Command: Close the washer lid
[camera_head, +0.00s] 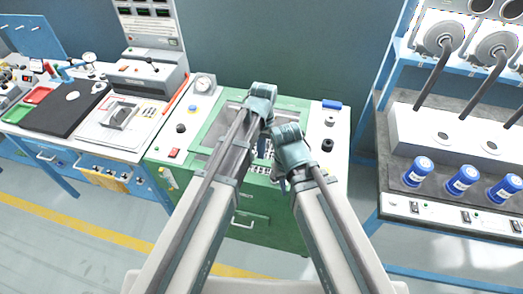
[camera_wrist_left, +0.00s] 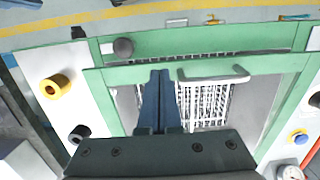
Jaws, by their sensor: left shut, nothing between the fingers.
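The washer is a green cabinet with a white top (camera_head: 166,140), standing in the middle of the head view. In the left wrist view, a green frame (camera_wrist_left: 130,74) with a pale bar handle (camera_wrist_left: 215,76) lies around or over the opening. A white wire basket (camera_wrist_left: 205,105) shows inside; I cannot tell the lid's exact angle. My left gripper (camera_wrist_left: 160,74) is shut and empty, its dark fingertips near the frame's green edge, left of the handle; contact is unclear. In the head view my right gripper (camera_head: 279,175) is over the washer's right part, its fingers largely hidden.
White side panels carry knobs and buttons, including a yellow ring (camera_wrist_left: 55,87) and a blue button (camera_wrist_left: 299,137). A workbench (camera_head: 105,140) adjoins on the left. A blue rack (camera_head: 372,190) with blue-capped jars (camera_head: 418,171) stands right. Floor is clear in front.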

